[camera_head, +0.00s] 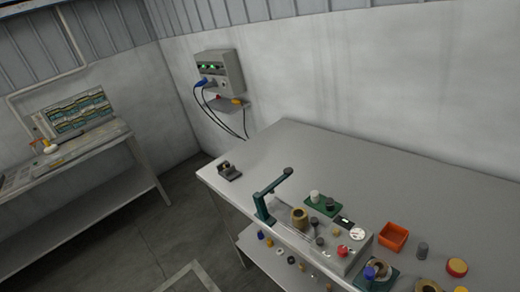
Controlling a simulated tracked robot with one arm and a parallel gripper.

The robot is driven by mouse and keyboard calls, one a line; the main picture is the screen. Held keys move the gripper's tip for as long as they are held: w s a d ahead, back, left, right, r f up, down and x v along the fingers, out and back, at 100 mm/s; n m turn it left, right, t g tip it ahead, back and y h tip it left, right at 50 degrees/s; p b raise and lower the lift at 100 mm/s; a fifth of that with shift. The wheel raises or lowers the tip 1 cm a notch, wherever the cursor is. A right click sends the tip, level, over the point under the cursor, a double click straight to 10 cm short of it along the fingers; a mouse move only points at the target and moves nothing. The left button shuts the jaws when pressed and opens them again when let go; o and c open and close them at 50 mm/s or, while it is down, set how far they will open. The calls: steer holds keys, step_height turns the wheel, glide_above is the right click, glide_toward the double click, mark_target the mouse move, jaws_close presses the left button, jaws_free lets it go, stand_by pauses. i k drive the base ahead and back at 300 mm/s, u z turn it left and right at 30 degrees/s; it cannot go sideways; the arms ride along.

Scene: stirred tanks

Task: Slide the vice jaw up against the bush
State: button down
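A small grey device that looks like the vice (231,174) stands at the far left corner of the grey workbench. A small brownish piece, perhaps the bush (224,165), sits at its upper left part. At this size I cannot tell the jaw apart or see whether there is a gap between jaw and bush. A larger brass-coloured ring or cylinder (299,218) stands beside a green press-like tool (265,208) nearer the front edge. My gripper does not show in this view.
The workbench (345,152) is clear around the vice and along the back. A grey fixture (345,258), an orange box (393,237) and several small parts crowd its front. A wall control box (219,71) with cables hangs behind. A side table (70,154) stands left, across open floor.

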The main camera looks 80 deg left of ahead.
mark_target(230, 169)
steer(key=u, duration=2.85)
steer(key=k, duration=0.4)
steer(key=z, duration=0.95)
steer(key=i, duration=1.25)
steer(key=u, duration=0.3)
